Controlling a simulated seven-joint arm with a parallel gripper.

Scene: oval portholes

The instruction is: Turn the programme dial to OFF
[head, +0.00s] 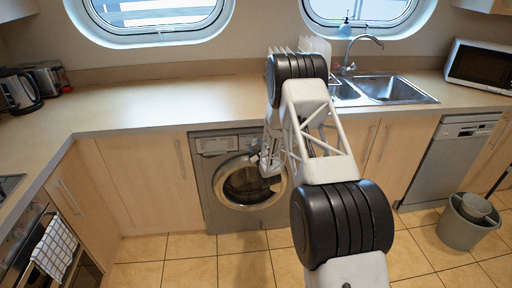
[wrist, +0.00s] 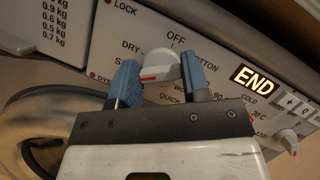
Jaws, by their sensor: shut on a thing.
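The washing machine (head: 222,200) stands under the counter in the head view, with its round door shut. In the wrist view, the white programme dial (wrist: 160,60) sits on the control panel between the two blue fingers of my gripper (wrist: 158,70). My gripper is shut on the dial, one finger on each side. A red mark on the dial lies toward its lower left. The OFF label (wrist: 176,38) is printed above the dial. A lit display (wrist: 254,80) to the right reads END. In the head view my arm hides the dial.
A small knob (wrist: 288,136) and several buttons lie to the right on the panel. The wooden counter (head: 170,105) overhangs above the machine. A dishwasher (head: 440,165) and a grey bin (head: 462,228) stand to the right. The tiled floor before the machine is clear.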

